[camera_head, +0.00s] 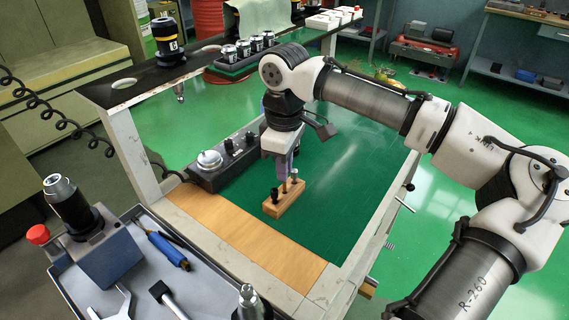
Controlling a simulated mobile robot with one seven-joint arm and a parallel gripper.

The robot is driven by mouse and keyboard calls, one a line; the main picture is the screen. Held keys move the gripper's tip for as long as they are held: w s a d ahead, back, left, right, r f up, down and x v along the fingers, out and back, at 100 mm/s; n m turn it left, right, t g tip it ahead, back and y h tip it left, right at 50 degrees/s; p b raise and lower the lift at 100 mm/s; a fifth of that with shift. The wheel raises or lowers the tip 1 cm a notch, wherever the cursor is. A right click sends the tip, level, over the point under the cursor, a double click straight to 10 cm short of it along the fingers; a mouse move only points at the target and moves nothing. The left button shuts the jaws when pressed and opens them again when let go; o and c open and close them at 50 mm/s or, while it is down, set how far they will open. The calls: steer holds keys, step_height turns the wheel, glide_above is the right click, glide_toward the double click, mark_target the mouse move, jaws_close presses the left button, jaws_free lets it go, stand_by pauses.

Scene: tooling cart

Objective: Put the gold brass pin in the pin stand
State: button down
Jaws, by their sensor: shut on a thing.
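The pin stand (287,204), a small light wooden block, sits on the green surface inside the cart frame. A dark pin (267,196) stands at its near left end, and a pale-topped pin (294,174) shows at its far right end. My gripper (284,173) points down right above the stand and is shut on the gold brass pin (285,187), a thin tan piece below the fingertips. The pin looks roughly upright over the middle of the block. I cannot tell whether its lower end is inside a hole. My fingers hide its upper part.
A dark control box (225,160) with a silver knob lies left of the stand. White cart posts (133,150) frame the area. A grey tray (150,275) with tools is at front left. The upper shelf (130,88) holds tool holders. Green surface right of the stand is clear.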

steer(key=shift+f, duration=0.85)
stand_by(0.3)
stand_by(0.4)
steer(key=c, duration=1.3)
jaws_free()
steer(key=shift+c, duration=0.2)
steer(key=shift+r, duration=0.1)
